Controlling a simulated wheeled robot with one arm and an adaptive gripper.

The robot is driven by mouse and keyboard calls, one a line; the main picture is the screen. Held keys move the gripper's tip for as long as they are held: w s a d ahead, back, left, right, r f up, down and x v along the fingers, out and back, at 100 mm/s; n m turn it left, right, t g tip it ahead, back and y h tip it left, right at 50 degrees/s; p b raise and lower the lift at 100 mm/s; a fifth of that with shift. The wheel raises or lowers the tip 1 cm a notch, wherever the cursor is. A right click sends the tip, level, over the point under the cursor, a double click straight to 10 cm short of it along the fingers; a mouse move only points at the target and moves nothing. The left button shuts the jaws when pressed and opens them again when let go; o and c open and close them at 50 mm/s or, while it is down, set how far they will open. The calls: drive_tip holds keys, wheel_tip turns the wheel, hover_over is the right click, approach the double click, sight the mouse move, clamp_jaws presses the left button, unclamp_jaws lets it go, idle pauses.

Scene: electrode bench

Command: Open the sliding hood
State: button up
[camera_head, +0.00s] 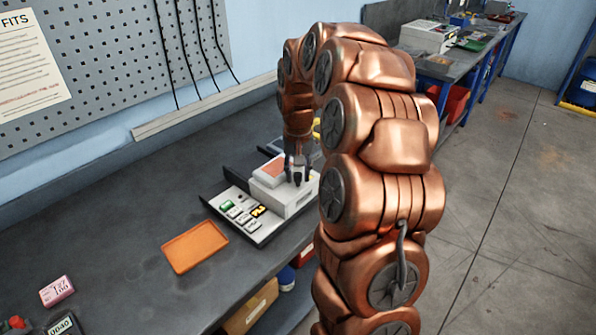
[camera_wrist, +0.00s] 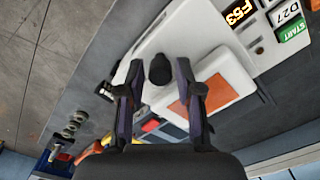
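The sliding hood (camera_head: 284,184) is a white block on the electrode device on the bench, with an orange-brown panel (camera_head: 272,166) on top. In the wrist view the white hood (camera_wrist: 222,72) also shows, with a black knob (camera_wrist: 160,70) standing near its edge. My gripper (camera_head: 298,176) points down over the hood. In the wrist view my gripper's two fingers (camera_wrist: 159,72) are apart, one on each side of the knob, with a gap visible on both sides. The device's button panel (camera_head: 236,207) shows a lit yellow display and a green START key. My gripper hides part of the hood.
An orange tray (camera_head: 195,246) lies on the bench left of the device. A pink box (camera_head: 57,291) and a small meter (camera_head: 64,325) lie farther left. Dark rails flank the device. A pegboard wall (camera_head: 120,55) stands behind. Bare bench lies between the tray and the pink box.

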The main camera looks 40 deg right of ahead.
sight(269, 162)
drive_tip(key=shift+c, duration=0.3)
clamp_jaws()
drive_tip(key=shift+w+a+b, duration=0.4)
drive_tip(key=shift+w+b, duration=0.05)
drive_tip(key=shift+w, duration=1.3)
drive_tip(key=shift+w+a+b, duration=0.45)
drive_tip(key=shift+w, duration=1.35)
drive_tip(key=shift+w+a+b, duration=0.4)
drive_tip(key=shift+w+b, duration=0.05)
drive_tip(key=shift+w, duration=1.3)
drive_tip(key=shift+o, duration=0.3)
unclamp_jaws()
